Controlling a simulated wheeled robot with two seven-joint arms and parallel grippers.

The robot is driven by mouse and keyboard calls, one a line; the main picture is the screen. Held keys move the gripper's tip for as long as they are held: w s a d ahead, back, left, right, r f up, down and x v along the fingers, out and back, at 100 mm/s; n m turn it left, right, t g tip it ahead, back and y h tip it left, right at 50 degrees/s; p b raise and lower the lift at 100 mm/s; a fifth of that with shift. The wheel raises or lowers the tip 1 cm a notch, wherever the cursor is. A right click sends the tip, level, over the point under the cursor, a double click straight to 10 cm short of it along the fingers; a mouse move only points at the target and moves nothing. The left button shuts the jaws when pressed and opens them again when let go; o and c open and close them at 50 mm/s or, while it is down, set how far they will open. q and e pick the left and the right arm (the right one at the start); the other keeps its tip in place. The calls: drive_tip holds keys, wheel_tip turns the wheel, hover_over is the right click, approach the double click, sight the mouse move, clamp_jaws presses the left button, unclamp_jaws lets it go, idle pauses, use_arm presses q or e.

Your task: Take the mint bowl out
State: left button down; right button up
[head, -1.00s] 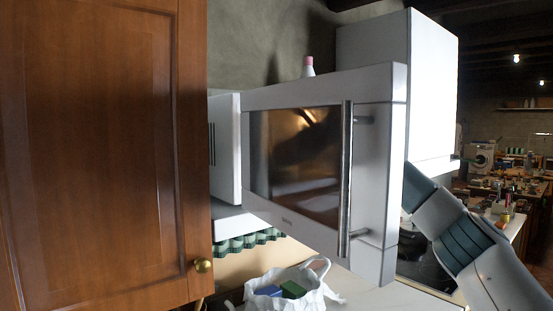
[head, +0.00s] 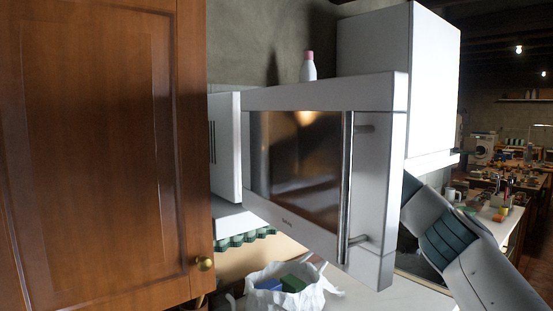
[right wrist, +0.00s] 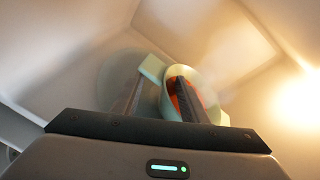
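The mint bowl (right wrist: 206,88) shows in the right wrist view inside the pale, lit microwave cavity, with something orange-red (right wrist: 188,100) in it. A small mint lug (right wrist: 152,68) stands out at its left rim. My right gripper (right wrist: 158,98) is open around the bowl's near-left wall, with one dark finger outside and the other inside the rim. I cannot tell whether the fingers touch the wall. In the head view, the white microwave's door (head: 375,185) stands open and hides the bowl and my right gripper. My left gripper is not in view.
A wooden cabinet door (head: 95,150) fills the left. A pink-capped bottle (head: 308,70) stands behind the microwave door's top edge. A white bag (head: 310,298) with blue and green items sits on the counter below. A white wall cabinet (head: 432,90) is at right.

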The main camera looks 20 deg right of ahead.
drive_tip(key=shift+s, duration=0.15)
clamp_jaws()
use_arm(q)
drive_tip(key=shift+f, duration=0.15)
use_arm(e)
drive_tip(key=shift+r, duration=0.1)
